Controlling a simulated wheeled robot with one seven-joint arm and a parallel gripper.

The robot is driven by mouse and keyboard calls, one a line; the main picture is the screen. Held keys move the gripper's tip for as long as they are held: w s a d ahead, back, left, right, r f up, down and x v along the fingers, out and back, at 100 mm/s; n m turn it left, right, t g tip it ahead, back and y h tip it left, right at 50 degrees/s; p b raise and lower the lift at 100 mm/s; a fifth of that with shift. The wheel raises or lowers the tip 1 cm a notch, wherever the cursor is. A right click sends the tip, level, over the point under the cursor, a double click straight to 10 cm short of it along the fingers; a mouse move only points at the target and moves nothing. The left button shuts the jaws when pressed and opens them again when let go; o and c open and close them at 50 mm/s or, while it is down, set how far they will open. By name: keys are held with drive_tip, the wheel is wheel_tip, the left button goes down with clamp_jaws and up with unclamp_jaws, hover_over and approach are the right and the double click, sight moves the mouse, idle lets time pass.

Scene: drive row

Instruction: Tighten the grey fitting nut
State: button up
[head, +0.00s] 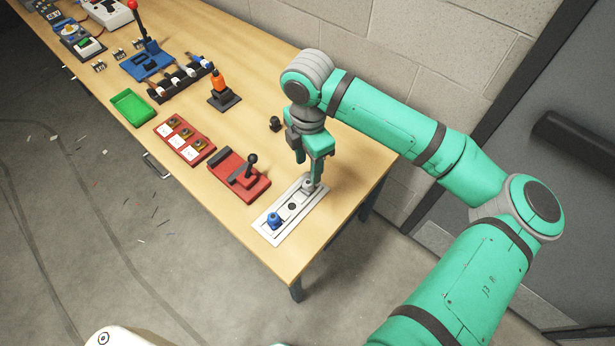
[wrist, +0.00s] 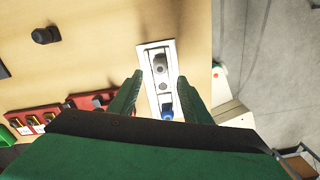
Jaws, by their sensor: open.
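The grey fitting nut (head: 308,184) sits at the far end of a white plate (head: 265,231) on the near end of the bench. It also shows in the wrist view (wrist: 160,64). A blue fitting (head: 274,220) stands at the other end of the plate, with a dark round spot between the two. My gripper (head: 314,168) points down over the grey nut's end of the plate. In the wrist view the open fingers (wrist: 161,92) stand apart on either side of the plate, with nothing between them. In the head view a finger partly covers the nut.
A red lever block (head: 240,178) stands left of the plate. A small black knob (head: 275,124) is behind it. A red panel (head: 184,140), a green tray (head: 132,107) and an orange-topped device (head: 218,85) lie farther along. A block wall runs behind the bench.

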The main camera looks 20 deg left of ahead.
sight(308, 182)
wheel_tip(308, 182, down, 6)
drive_tip(key=shift+d+r, duration=0.15)
drive_tip(key=shift+r, duration=0.1)
drive_tip(key=shift+f, duration=0.7)
drive_tip(key=shift+s+a, duration=0.15)
drive_tip(key=shift+a, duration=0.05)
drive_tip(key=shift+c, duration=0.2)
drive_tip(key=c, duration=1)
